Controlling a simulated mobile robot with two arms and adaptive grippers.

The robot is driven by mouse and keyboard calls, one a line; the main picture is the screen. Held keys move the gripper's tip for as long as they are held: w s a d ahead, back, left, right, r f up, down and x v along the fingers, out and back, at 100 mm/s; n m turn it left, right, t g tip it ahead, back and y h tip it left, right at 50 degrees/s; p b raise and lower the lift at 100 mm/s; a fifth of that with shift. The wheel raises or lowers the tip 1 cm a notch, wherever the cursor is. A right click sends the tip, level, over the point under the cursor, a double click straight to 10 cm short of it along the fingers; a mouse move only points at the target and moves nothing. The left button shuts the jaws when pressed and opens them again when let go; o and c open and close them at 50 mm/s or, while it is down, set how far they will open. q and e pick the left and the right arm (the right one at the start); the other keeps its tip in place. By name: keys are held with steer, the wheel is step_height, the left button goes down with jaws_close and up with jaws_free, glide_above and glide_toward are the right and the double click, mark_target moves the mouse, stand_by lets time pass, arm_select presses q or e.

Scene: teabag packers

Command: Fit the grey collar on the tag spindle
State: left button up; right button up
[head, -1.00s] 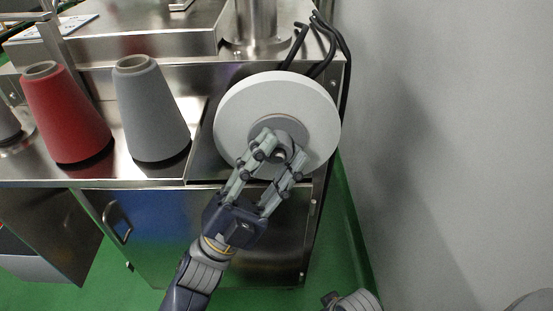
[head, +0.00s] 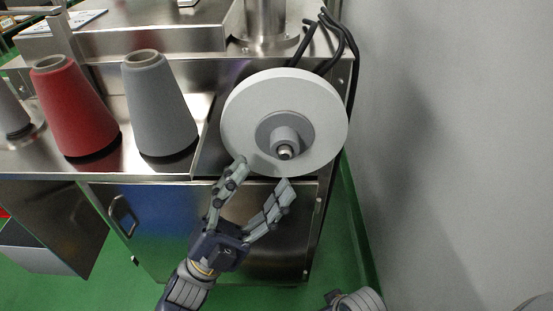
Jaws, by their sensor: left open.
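The grey collar (head: 284,131), a flanged ring with a raised hub, sits around the tag spindle (head: 285,153), against the face of the large white tag roll (head: 245,110). The metal spindle tip pokes out of the hub's front. My left gripper (head: 262,172) is open and empty. Its fingertips are below and in front of the collar, apart from it, one near the roll's lower left edge. My right gripper is not in view.
A red cone (head: 75,110) and a grey cone (head: 160,105) stand on the steel shelf left of the roll. Black cables (head: 345,50) run behind the roll. A pale wall (head: 450,120) closes off the right side. A cabinet door handle (head: 123,215) sticks out below.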

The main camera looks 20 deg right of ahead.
arm_select(q)
steer(key=shift+g, duration=0.3)
steer(key=v, duration=0.5)
steer(key=shift+s+a+f, duration=0.1)
steer(key=shift+a+f, duration=0.05)
steer(key=shift+f, duration=0.05)
